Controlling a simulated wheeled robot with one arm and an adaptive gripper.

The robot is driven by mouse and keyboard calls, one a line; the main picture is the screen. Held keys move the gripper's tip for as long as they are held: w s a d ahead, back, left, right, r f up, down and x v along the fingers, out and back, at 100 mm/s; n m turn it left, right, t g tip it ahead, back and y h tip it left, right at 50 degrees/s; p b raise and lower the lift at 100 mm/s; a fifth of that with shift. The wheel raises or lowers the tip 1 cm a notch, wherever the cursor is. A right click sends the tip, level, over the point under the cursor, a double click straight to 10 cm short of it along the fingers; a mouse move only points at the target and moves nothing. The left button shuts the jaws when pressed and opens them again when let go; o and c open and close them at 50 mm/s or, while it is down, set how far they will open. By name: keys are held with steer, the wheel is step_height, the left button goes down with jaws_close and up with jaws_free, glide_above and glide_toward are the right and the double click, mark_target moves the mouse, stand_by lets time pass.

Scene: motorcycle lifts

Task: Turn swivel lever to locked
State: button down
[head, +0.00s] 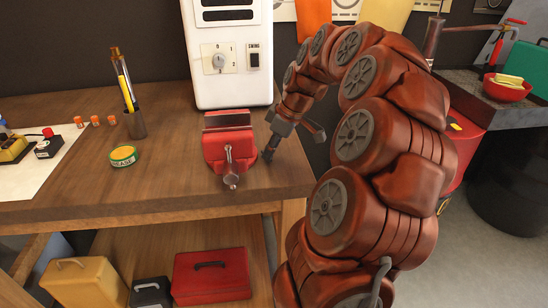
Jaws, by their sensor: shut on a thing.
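A red bench vise (216,148) stands at the right end of the wooden workbench, with its grey screw and handle (230,168) facing the front. My gripper (268,155) points down just right of the vise, low near the bench top. Its dark fingertips are shut on a small part at the vise's right side, which looks to be the swivel lever. The fingers hide most of that part, so I cannot tell its angle.
A white machine (228,60) with a dial and switch stands behind the vise. A red toolbox (211,277) sits below.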

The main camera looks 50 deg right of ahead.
steer(key=shift+w+a+f+m+h+b, duration=0.15)
steer(key=shift+a+m+h+b, duration=0.2)
steer(key=shift+m+b, duration=0.4)
steer(key=shift+w+a+m+h+b, duration=0.1)
steer(key=shift+a+m+h+b, duration=0.3)
steer(key=shift+m, duration=0.65)
steer(key=c, duration=1)
jaws_free()
steer(key=shift+d, duration=0.1)
steer(key=v, duration=1.2)
